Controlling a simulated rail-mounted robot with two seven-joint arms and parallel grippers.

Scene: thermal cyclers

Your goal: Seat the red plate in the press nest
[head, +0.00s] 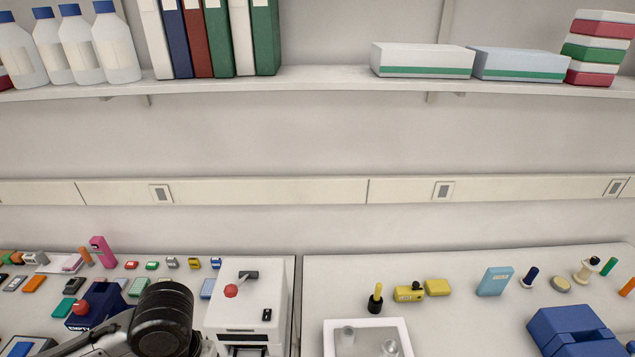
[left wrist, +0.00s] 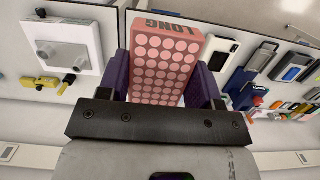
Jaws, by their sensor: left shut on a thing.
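The red plate (left wrist: 163,65) shows in the left wrist view as a pinkish-red block with rows of pale round wells and the dark word "LONG" on one side. My left gripper (left wrist: 162,82) is shut on it, a dark purple finger on each side. In the head view my left arm comes in at the bottom left, but its fingers and the plate do not show. A white machine (head: 246,300) with a red-knobbed lever, likely the press, stands right of that arm. I cannot make out its nest. My right gripper is in neither view.
A blue block with a red knob (head: 93,304) and several small coloured items stand left of my arm. A white tray with jars (head: 371,322) and a blue device (head: 575,330) are on the right bench. A shelf (head: 320,78) runs above.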

